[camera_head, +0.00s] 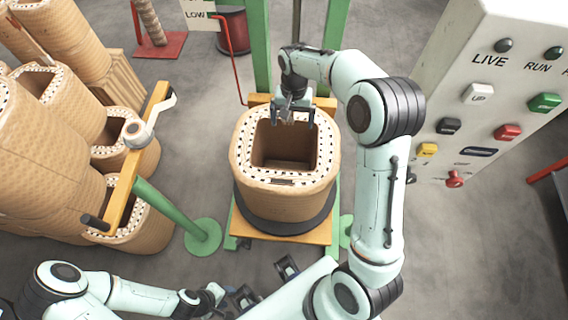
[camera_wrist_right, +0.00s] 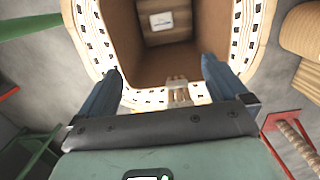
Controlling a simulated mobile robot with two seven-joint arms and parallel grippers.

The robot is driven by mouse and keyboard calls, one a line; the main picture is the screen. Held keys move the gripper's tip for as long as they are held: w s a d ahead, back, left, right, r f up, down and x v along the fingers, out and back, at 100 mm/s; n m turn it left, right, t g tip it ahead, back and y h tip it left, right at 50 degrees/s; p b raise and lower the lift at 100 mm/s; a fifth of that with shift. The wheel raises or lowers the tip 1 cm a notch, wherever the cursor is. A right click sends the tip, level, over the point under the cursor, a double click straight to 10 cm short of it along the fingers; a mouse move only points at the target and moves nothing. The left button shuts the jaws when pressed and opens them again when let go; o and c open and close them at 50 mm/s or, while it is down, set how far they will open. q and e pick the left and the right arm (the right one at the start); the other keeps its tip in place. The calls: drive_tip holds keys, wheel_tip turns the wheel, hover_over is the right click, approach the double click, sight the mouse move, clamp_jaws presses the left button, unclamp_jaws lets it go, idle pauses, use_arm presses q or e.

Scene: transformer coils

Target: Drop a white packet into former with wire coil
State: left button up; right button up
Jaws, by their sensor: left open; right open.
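The former with wire coil (camera_head: 287,202) stands upright in the middle of the head view, its square opening facing up. My right gripper (camera_head: 291,118) is open over its far rim, with nothing between the fingers. In the right wrist view, the fingers (camera_wrist_right: 161,88) straddle part of the former's dotted rim (camera_wrist_right: 97,42). A small white rectangle with dark marks, seemingly the white packet (camera_wrist_right: 161,20), shows inside the opening, apart from the fingers. I cannot tell what it rests on. My left gripper (camera_head: 265,281) is open and empty in front of the former.
The former stands on a black disc over a yellow base (camera_head: 275,237), with green posts behind. Several coils (camera_head: 50,170) and a yellow bar with a crank (camera_head: 130,165) are at the left. A control panel (camera_head: 490,100) stands at the right.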

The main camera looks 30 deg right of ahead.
wheel_tip(320, 180, up, 4)
drive_tip(key=shift+w+d+r, duration=0.1)
drive_tip(key=shift+w, duration=0.05)
idle(0.6)
